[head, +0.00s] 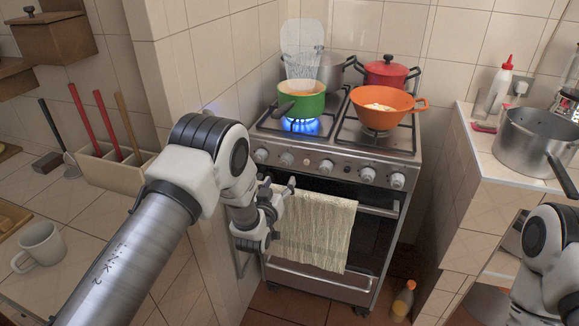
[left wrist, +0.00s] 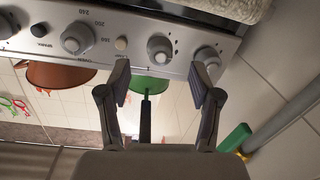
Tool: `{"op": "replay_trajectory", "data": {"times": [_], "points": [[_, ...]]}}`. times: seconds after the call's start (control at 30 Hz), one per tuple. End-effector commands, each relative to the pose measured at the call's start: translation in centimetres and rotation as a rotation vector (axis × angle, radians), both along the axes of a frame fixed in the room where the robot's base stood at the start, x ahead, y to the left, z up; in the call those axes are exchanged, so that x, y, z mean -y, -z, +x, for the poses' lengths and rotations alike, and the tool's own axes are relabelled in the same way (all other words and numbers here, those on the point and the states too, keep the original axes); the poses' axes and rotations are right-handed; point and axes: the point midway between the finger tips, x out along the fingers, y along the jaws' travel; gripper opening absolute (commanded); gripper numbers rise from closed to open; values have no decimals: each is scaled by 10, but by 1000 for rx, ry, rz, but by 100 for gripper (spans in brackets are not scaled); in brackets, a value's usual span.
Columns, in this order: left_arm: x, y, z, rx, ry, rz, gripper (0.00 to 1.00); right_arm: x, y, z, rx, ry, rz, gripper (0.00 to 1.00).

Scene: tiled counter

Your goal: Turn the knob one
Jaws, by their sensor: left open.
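The stove's front panel carries a row of silver knobs. In the left wrist view, one knob (left wrist: 160,50) is just ahead of my open left gripper (left wrist: 160,82), roughly centred between its fingertips; contact cannot be made out. It appears to be the second knob from the left (head: 286,159) in the head view. The leftmost knob (left wrist: 208,58) is close to one fingertip, and a larger knob with numbers (left wrist: 77,38) is on the other side. In the head view my left gripper (head: 287,188) is below the panel's left end. My right gripper is out of frame.
A blue flame (head: 302,126) burns under the green pan (head: 301,103). An orange pan (head: 384,107) and a red pot (head: 388,72) also stand on the stove. A towel (head: 318,230) hangs below the knobs. The tiled wall is close on the left.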

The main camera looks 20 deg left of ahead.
Motion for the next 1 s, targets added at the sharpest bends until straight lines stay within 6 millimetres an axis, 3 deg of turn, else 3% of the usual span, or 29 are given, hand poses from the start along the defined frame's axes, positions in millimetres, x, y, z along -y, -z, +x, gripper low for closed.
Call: {"op": "replay_trajectory", "data": {"times": [0.1,0.43,0.77,0.8,0.97,1.0], "points": [[1,-15,17,52,-1,-9,64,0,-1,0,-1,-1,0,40],[-1,-13,74,47,0,-7,64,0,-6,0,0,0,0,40],[-1,-12,85,43,0,-6,64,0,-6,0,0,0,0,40],[-1,-12,85,43,0,-6,60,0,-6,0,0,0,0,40],[-1,-12,85,42,0,-6,4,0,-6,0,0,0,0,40],[-1,-12,85,43,0,-6,4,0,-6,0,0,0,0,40]]}}
